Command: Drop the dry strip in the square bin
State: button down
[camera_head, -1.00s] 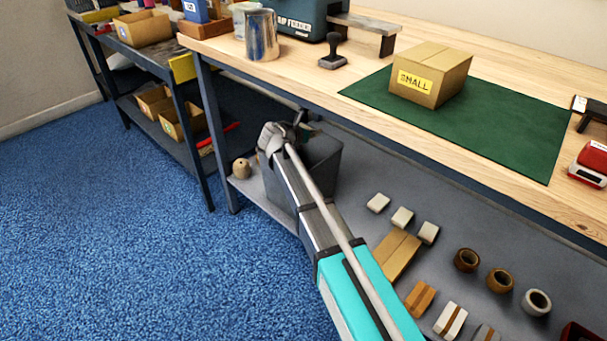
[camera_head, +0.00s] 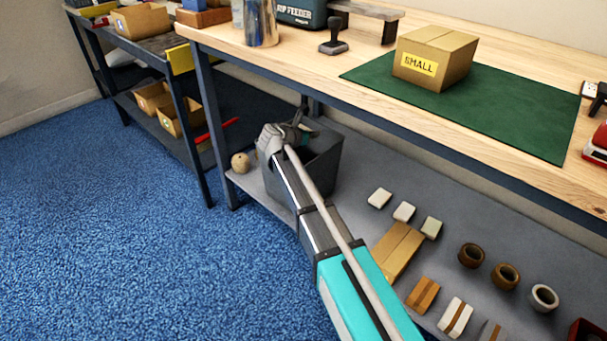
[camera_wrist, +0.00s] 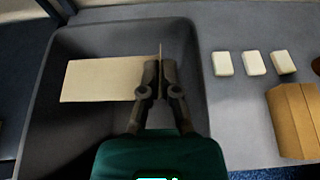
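The square bin (camera_head: 325,170) is dark grey and open-topped, on the lower shelf under the bench. My gripper (camera_wrist: 160,78) is over the bin, pointing down into it; in the head view my wrist hides the fingers. In the wrist view the fingers are nearly together on a thin tan strip (camera_wrist: 161,50), seen edge-on, which I take to be the dry strip. A flat beige rectangle (camera_wrist: 97,80) shows to the left of the fingers within the bin's outline; whether it lies on the bin floor is unclear. The bin rim (camera_wrist: 205,110) surrounds the gripper.
Right of the bin, the shelf holds pale blocks (camera_head: 379,198), a brown carton (camera_head: 398,250) and tape rolls (camera_head: 471,255). A tan ball-like object (camera_head: 240,162) sits left of the bin. The benchtop (camera_head: 290,70) overhangs the shelf, with a small box (camera_head: 436,60) on it.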

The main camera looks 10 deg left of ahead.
jog(key=shift+f+b, duration=0.8)
jog(key=shift+f, duration=0.3)
jog(key=c, duration=0.7)
grip_release()
jog(key=shift+s, duration=0.15)
